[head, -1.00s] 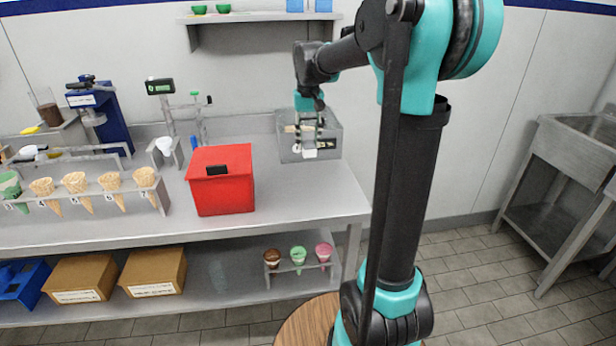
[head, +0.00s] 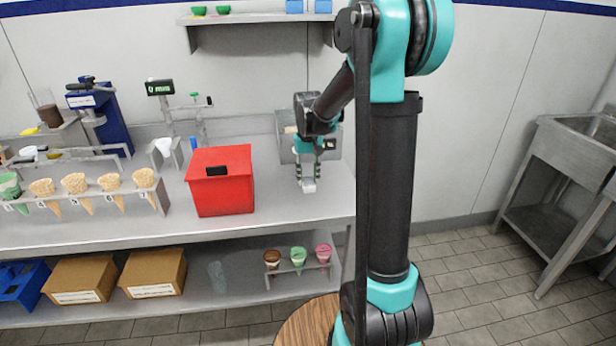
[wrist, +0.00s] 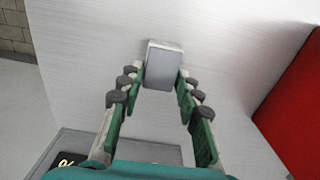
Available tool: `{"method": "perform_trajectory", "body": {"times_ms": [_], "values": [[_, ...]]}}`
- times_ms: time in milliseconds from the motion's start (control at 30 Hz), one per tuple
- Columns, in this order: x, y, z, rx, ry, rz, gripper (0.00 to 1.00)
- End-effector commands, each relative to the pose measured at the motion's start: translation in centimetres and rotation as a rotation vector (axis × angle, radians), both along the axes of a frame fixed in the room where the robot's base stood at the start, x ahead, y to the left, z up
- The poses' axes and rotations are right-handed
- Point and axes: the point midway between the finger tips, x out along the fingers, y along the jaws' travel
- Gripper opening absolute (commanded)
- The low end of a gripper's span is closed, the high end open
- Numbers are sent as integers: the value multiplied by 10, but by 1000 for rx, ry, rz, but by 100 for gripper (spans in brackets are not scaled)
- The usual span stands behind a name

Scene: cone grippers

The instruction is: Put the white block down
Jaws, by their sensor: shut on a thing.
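The white block (head: 309,186) is between the fingertips of my gripper (head: 308,178), low over the counter near its front edge, to the right of the red box. In the wrist view the block (wrist: 163,66) sits at the ends of the two green-padded fingers of my gripper (wrist: 162,80), which are shut on it. The bare light counter (wrist: 100,50) shows around the block. I cannot tell whether the block's underside touches the counter.
The red box (head: 220,181) stands on the counter to the left. The grey bin (head: 331,150) stands behind my gripper at the wall. A rack of cones (head: 75,185) is further left. The counter around the block is clear.

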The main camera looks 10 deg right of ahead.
Motion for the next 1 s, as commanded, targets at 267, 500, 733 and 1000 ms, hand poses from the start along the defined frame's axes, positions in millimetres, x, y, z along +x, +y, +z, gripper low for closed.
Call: {"method": "perform_trajectory", "body": {"times_ms": [267, 500, 733, 1000], "values": [[0, 0, -2, 0, 0, 0, 36], [0, 0, -2, 0, 0, 0, 54], [0, 0, 0, 0, 0, 0, 54], [-1, 0, 35, 0, 0, 0, 54]]}}
